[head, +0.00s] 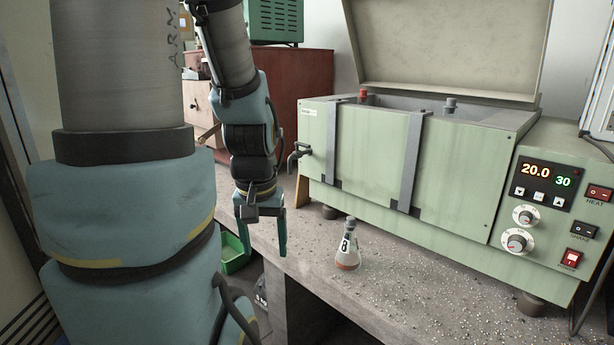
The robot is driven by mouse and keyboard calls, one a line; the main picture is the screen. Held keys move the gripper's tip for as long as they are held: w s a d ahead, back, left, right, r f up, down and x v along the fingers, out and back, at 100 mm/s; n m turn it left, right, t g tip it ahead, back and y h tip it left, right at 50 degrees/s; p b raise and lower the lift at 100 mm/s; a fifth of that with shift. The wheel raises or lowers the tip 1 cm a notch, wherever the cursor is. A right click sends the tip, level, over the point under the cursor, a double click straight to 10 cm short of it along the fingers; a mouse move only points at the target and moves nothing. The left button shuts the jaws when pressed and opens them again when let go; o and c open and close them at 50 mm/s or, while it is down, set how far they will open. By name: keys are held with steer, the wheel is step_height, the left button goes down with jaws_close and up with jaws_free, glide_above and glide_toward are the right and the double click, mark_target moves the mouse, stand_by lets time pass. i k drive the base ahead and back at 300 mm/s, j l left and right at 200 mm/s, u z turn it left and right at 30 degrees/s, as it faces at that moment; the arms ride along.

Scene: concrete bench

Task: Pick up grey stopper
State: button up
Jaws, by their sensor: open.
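A small flask (347,250) with a black "8" on a white label and reddish-brown contents stands upright on the bench. A small grey stopper (350,220) appears to sit in its neck. Another grey stopper-like top (449,105) shows above the front wall of the open bath, right of a red one (363,95); what lies below them is hidden. My gripper (263,240) is open and empty, pointing down to the left of the flask, near the bench's left edge. It is apart from the flask and from both grey tops.
A green water bath (400,160) with a raised lid (445,45) fills the back right; its display reads 20.0 and 30. A tap (298,155) sticks out on its left. A green tray (235,258) lies lower left.

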mark_target(350, 224)
steer(key=i+j, duration=0.2)
steer(key=i, duration=0.25)
steer(key=i+j+z, duration=0.1)
steer(key=i, duration=0.3)
steer(key=j, duration=0.1)
